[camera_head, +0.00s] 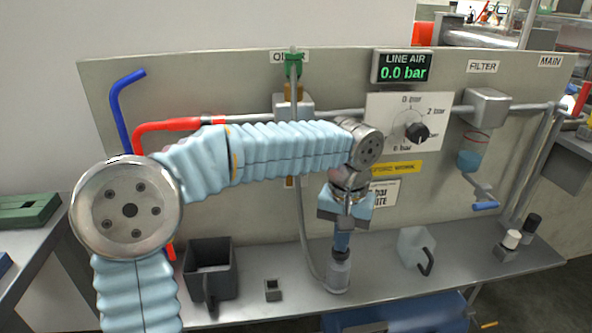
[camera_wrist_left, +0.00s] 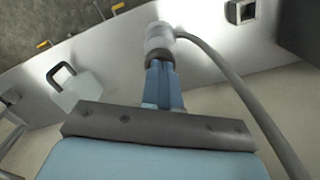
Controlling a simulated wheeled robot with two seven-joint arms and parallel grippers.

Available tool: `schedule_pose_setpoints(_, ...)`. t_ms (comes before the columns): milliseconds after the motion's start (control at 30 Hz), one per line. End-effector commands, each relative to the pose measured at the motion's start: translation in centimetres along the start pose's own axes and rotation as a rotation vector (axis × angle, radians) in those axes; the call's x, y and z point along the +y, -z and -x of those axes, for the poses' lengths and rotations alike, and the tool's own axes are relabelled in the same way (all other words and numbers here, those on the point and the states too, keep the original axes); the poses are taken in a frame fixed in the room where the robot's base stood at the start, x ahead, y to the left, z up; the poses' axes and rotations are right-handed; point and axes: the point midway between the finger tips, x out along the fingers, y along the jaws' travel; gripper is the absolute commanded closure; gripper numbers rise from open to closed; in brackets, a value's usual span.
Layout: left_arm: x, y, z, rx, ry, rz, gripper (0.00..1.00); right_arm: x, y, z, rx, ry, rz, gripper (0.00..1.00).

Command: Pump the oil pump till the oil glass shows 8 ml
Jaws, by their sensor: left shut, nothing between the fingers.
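The oil pump (camera_head: 338,275) is a small pale, translucent bottle with a dark collar, upright near the shelf's front edge. My left gripper (camera_head: 341,246) points down above it, shut, its blue fingertips at the dark top; whether they press it I cannot tell. The wrist view shows the pump (camera_wrist_left: 160,40) just beyond the shut left gripper (camera_wrist_left: 160,66). A grey hose (camera_head: 303,225) runs from the pump up the panel. The OIL station (camera_head: 293,68) has a green top. My arm hides most of its middle, so the oil glass level cannot be read. My right gripper is out of view.
The line air display (camera_head: 403,67) reads 0.0 bar. A dial (camera_head: 416,132) and a filter bowl (camera_head: 472,152) are on the panel.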

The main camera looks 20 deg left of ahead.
Motion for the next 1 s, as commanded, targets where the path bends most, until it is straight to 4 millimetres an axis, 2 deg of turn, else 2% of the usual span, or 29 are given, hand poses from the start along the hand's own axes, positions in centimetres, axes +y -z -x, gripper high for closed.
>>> schedule_pose_setpoints(233, 0.0, 0.0, 0.4, -0.003, 0.001, 0.000, 1.00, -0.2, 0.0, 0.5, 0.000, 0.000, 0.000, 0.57)
schedule_pose_setpoints(667, 0.0, 0.0, 3.4, -0.002, 0.001, -0.001, 1.00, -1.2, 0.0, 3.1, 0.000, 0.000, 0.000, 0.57)
schedule_pose_setpoints(1000, 0.0, 0.0, 3.3, -0.001, 0.000, 0.000, 1.00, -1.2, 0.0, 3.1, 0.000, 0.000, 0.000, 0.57)
